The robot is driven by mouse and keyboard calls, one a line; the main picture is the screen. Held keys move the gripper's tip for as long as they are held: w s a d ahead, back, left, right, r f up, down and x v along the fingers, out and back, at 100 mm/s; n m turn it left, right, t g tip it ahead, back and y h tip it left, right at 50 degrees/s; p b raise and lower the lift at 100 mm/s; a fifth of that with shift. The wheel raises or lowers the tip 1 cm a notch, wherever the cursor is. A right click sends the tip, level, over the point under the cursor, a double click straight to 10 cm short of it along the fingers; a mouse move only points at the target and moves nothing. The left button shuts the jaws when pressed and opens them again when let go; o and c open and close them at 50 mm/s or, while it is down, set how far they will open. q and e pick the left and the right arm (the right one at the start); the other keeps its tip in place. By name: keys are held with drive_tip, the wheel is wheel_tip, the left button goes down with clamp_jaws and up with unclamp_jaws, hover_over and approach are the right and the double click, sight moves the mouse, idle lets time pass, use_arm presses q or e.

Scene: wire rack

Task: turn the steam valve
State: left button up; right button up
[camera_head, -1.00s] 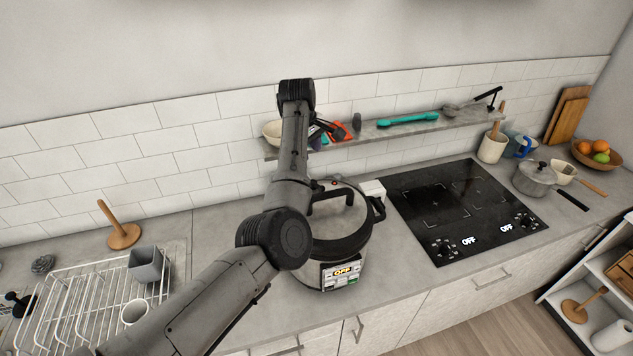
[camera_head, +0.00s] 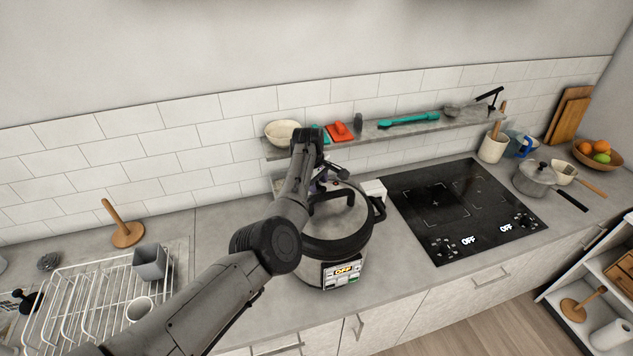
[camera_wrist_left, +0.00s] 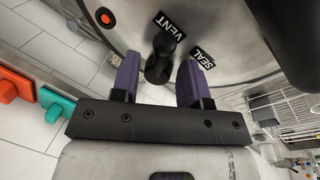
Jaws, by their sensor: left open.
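The steam valve (camera_wrist_left: 160,62) is a small black knob on the steel lid, seen in the left wrist view beside the white-on-black labels VENT (camera_wrist_left: 169,25) and SEAL (camera_wrist_left: 202,57). My left gripper (camera_wrist_left: 159,80) is open, its two purple-padded fingers either side of the knob in that view, with gaps showing. I cannot tell how deep the knob sits between them. In the head view the pressure cooker (camera_head: 344,272) stands on the counter with a black lid handle, and my left gripper (camera_head: 328,174) is over the back of its lid. The valve is hard to make out there. My right gripper is not in view.
A wall shelf (camera_head: 400,130) behind the cooker holds a bowl (camera_head: 283,132), a red item (camera_head: 340,131) and teal utensils. The hob (camera_head: 465,210) is to the right, its displays reading OFF. A dish rack (camera_head: 75,300) is at the left.

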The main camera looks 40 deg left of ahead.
use_arm(q)
drive_tip(key=shift+f, duration=0.1)
drive_tip(key=c, duration=0.6)
